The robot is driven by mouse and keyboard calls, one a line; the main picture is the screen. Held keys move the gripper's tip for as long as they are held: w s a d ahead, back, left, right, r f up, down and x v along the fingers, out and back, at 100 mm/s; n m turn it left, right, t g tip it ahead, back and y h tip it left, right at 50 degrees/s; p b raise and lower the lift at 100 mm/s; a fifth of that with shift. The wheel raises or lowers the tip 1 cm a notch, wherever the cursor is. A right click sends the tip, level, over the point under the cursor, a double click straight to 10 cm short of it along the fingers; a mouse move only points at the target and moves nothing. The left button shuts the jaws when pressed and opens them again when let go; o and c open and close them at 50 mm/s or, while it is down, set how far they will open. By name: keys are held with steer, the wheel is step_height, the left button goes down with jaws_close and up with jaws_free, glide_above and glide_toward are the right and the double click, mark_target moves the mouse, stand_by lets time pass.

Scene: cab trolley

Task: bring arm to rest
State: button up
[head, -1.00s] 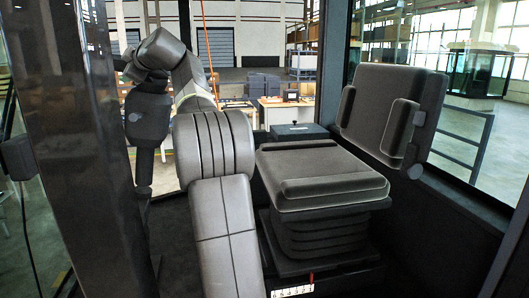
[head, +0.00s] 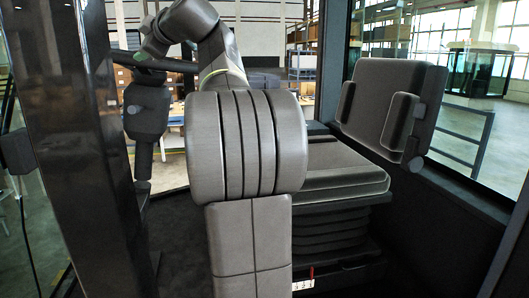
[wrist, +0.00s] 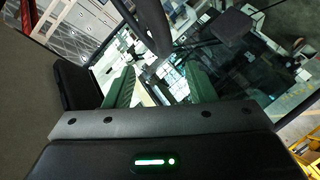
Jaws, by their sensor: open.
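My arm fills the middle of the head view, rising from the bottom and bending over at the top left. My gripper (wrist: 160,82) shows in the wrist view, with its two green-padded fingers apart and nothing seen between them. In the head view the gripper itself cannot be made out clearly; the arm's far end is by the upper left, near the steering column (head: 147,115). A dark curved bar (wrist: 148,22) crosses beyond the fingers in the wrist view; I cannot tell whether they touch it.
The seat cushion (head: 345,178) is right of my arm and partly hidden by it. The backrest (head: 392,105) stands at the right by the window. A dark cab pillar (head: 75,150) rises at the left. Shelves and tables lie beyond the glass.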

mark_target(156, 65)
steer(key=p+x, duration=0.2)
steer(key=x, duration=1.1)
steer(key=shift+w+a+f, duration=0.15)
steer(key=shift+w+f, duration=0.25)
steer(key=shift+w, duration=0.1)
steer(key=shift+m+y, duration=0.3)
steer(key=shift+m, duration=0.1)
steer(key=d, duration=0.3)
steer(key=w+d+f, duration=0.1)
steer(key=shift+d, duration=0.35)
steer(key=shift+w+d+f, duration=0.1)
steer(key=shift+d+f, duration=0.1)
steer(key=shift+d, duration=0.15)
steer(key=shift+d+f+y, duration=0.1)
steer(key=shift+d+y, duration=0.2)
steer(key=shift+d, duration=0.4)
